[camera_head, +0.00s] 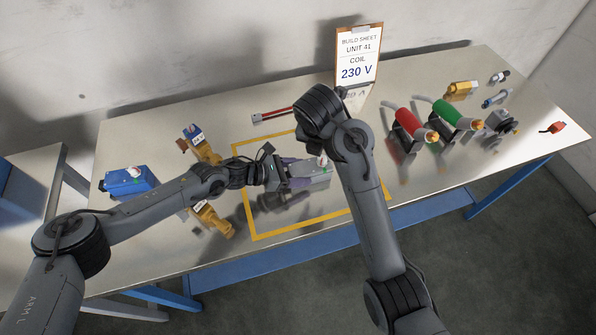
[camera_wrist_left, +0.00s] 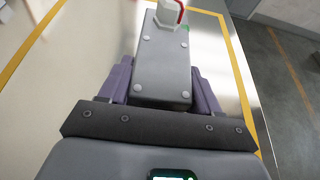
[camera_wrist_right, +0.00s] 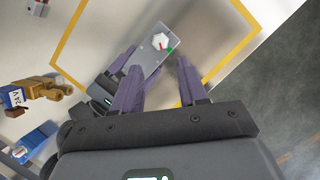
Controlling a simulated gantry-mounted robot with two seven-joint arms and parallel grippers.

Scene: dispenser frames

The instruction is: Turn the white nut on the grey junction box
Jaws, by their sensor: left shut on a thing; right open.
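The grey junction box (camera_head: 312,181) lies inside the yellow outline on the table. Its white nut (camera_head: 322,161) is on top near the end away from my left gripper; it also shows in the right wrist view (camera_wrist_right: 160,41), with a red mark beside it. My left gripper (camera_wrist_left: 163,80) is shut on the box, its purple fingers along both sides. In the left wrist view the nut (camera_wrist_left: 167,13) is cut by the top edge. My right gripper (camera_wrist_right: 157,70) is open and empty, above the box and apart from the nut. In the head view my right arm hides it.
A blue box (camera_head: 128,182) and yellow-brown valve parts (camera_head: 213,220) are left of the outline. Red (camera_head: 411,122) and green (camera_head: 450,112) cylinders stand at the right with small fittings. A build sheet (camera_head: 357,60) reading 230 V stands behind.

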